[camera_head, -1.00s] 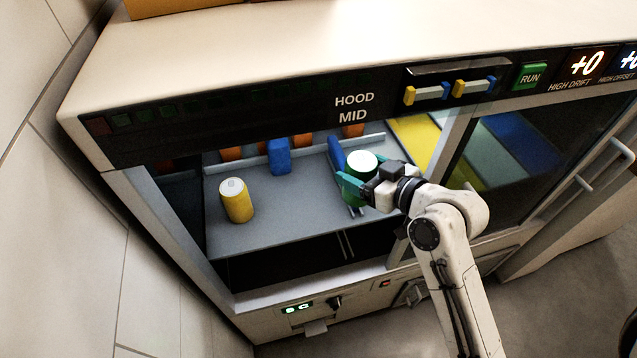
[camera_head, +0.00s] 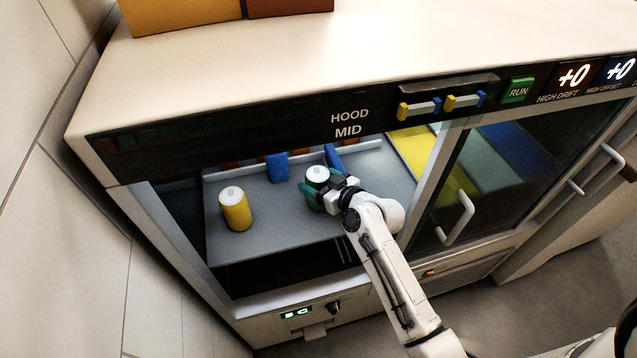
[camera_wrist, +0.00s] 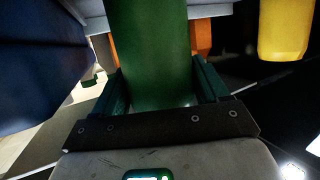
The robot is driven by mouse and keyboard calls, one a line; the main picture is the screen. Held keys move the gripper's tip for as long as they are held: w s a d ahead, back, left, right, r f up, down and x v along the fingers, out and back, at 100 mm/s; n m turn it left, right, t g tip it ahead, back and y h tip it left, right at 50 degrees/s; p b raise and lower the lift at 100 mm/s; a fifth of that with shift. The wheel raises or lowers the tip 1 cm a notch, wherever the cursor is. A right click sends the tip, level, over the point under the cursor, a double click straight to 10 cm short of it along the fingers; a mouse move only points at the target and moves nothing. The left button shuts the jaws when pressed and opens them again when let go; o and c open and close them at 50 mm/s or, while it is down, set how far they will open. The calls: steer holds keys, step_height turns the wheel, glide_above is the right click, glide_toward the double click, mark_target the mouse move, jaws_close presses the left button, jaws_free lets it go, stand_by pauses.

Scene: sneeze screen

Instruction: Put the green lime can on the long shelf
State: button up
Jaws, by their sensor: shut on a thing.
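The green can (camera_head: 317,175) with a pale top is inside the case, over the grey shelf (camera_head: 285,215), and looks upright. My gripper (camera_head: 318,190) is shut on it, reaching in from the right through the open front. In the wrist view the green can (camera_wrist: 150,60) stands between the two dark green fingers. Whether its base touches the shelf is hidden. A yellow can (camera_head: 236,210) stands on the same shelf to the left. The yellow can also shows at the upper right of the wrist view (camera_wrist: 284,30).
Blue blocks stand at the shelf's back, one left of the gripper (camera_head: 277,167) and one just behind it (camera_head: 333,157). The hood (camera_head: 250,125) overhangs the opening. A glass door (camera_head: 480,180) with handles is at right. The shelf between the two cans is clear.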

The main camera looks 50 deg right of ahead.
steer(key=shift+f, duration=0.45)
steer(key=shift+f, duration=0.2)
steer(key=o, duration=1.3)
steer(key=shift+r, duration=0.15)
steer(key=b+v, duration=0.2)
steer(key=v, duration=1)
steer(key=s+a+f+n+g+y, duration=0.2)
steer(key=s+a+f+g+y, duration=0.15)
steer(key=a+f+g, duration=0.45)
steer(key=s+a+g, duration=0.1)
steer(key=s, duration=0.3)
steer(key=s+a+g+h, duration=0.1)
steer(key=s+a+g, duration=0.1)
steer(key=s, duration=0.1)
steer(key=s+a+m+g, duration=0.1)
steer(key=s+a+g, duration=0.1)
steer(key=s, duration=0.2)
steer(key=shift+s+a+f+h, duration=0.2)
steer(key=shift+s+f+h, duration=0.15)
steer(key=shift+s, duration=0.05)
